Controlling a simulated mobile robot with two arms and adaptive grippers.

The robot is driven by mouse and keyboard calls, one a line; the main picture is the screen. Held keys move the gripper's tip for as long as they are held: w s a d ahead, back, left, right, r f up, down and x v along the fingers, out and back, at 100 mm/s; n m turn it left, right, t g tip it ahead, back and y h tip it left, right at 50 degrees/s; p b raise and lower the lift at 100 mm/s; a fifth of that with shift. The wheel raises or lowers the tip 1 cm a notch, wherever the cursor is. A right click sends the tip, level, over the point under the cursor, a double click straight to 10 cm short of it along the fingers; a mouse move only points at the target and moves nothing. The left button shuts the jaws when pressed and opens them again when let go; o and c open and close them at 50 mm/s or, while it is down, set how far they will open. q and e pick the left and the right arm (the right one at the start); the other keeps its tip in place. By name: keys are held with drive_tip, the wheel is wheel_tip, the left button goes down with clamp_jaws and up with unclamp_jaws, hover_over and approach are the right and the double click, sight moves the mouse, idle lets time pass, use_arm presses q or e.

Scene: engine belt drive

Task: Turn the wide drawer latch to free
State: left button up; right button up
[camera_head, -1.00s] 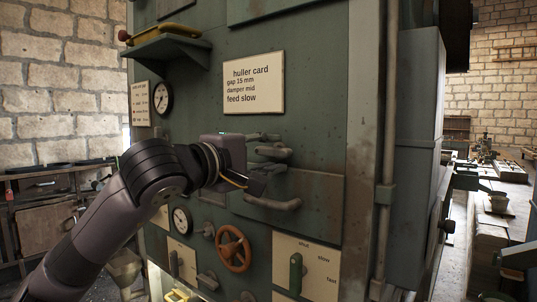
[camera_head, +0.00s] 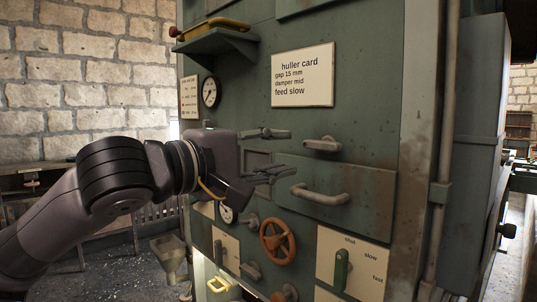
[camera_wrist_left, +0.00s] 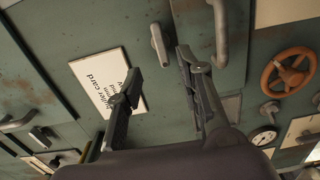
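The wide drawer (camera_head: 362,192) is shut in the green machine front and carries a grey bar handle (camera_head: 320,194). A short grey latch handle (camera_head: 322,144) sits just above the drawer and lies nearly level. In the left wrist view the latch (camera_wrist_left: 160,45) shows beyond and between the fingertips, with the drawer handle (camera_wrist_left: 219,32) to its right. My left gripper (camera_head: 284,153) is open and empty, with its fingers above and below the latch's level. In the head view its tips end left of the latch, apart from it. My right gripper is out of view.
A huller card (camera_head: 303,76) is fixed above the latch. A red-brown handwheel (camera_head: 278,241), a gauge (camera_head: 209,91) and a green lever (camera_head: 341,270) stand out from the panel. A shelf (camera_head: 216,44) juts out at upper left. A vertical pipe (camera_head: 446,150) runs at right.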

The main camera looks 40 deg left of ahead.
use_arm(q)
drive_tip(key=shift+s, duration=0.7)
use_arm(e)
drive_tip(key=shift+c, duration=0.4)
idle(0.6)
